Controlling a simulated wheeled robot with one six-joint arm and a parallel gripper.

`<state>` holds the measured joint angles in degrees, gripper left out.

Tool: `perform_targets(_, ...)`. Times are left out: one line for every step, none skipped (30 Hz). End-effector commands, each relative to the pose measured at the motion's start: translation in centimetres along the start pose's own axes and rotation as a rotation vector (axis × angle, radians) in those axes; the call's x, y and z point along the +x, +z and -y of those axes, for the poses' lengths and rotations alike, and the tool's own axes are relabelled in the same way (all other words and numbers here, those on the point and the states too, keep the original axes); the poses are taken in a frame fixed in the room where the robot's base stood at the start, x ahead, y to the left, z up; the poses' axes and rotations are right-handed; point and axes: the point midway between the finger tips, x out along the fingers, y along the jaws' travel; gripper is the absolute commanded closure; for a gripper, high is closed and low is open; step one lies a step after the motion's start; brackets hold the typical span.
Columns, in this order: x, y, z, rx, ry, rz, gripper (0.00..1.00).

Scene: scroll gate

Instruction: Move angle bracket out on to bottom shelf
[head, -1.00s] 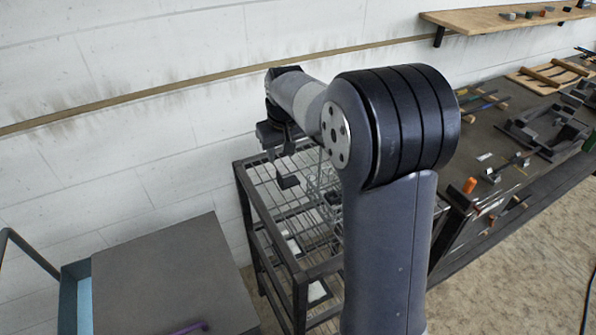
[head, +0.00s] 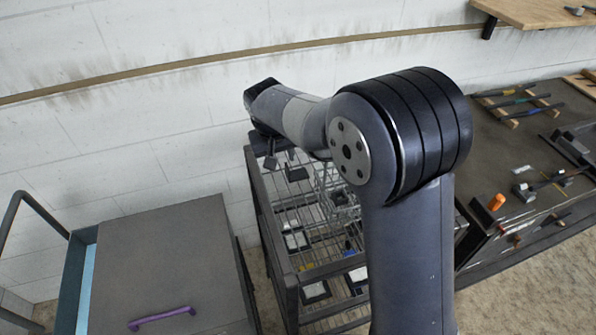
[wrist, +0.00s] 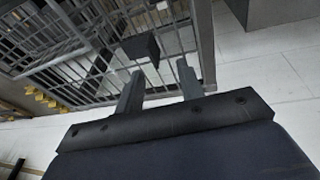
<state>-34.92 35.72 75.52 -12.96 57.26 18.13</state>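A rack of wire shelves (head: 272,222) stands against the wall, left of my arm. A small dark block-like piece (head: 297,174) is at its top level; it may be the angle bracket, but its shape is not clear. It also shows in the wrist view (wrist: 142,47), just beyond my fingertips. My gripper (wrist: 160,72) has its two fingers apart with nothing between them. In the head view my gripper (head: 280,158) is over the rack's far left part. The bottom shelf is partly hidden by the upper levels and my arm.
A wire basket (head: 340,190) stands on the rack beside the dark piece. White-topped dark trays (head: 297,240) sit lower down. A grey cabinet with a purple handle (head: 160,318) is at left, and a workbench with tools (head: 535,145) at right.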

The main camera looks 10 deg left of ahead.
Motion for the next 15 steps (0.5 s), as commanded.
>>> perform_targets(0.6,0.0,-0.1,0.0,0.001,0.003,0.64)
perform_targets(0.9,0.0,-0.1,0.001,0.001,0.002,0.64)
perform_targets(1.3,0.0,-0.1,0.001,0.0,0.001,0.64)
perform_targets(1.5,0.0,-0.1,0.001,0.0,0.001,0.64)
perform_targets(1.6,0.0,-0.1,0.001,0.0,0.001,0.64)
perform_targets(1.9,0.0,-0.2,0.001,0.0,0.002,0.64)
perform_targets(2.1,0.0,-0.2,0.001,0.0,0.002,0.64)
perform_targets(2.3,0.0,-0.3,0.001,0.0,0.002,0.64)
perform_targets(2.8,0.0,-0.5,0.002,0.001,0.004,0.64)
perform_targets(3.2,0.1,-0.6,0.001,0.001,0.005,0.64)
perform_targets(3.7,0.0,-0.7,0.001,0.001,0.005,0.64)
perform_targets(4.2,0.0,-0.9,0.001,0.001,0.004,0.64)
perform_targets(4.7,0.0,-1.0,0.001,0.001,0.005,0.64)
perform_targets(5.2,0.0,-0.9,0.0,0.001,0.004,0.64)
perform_targets(5.7,0.0,-0.9,0.0,0.0,0.002,0.64)
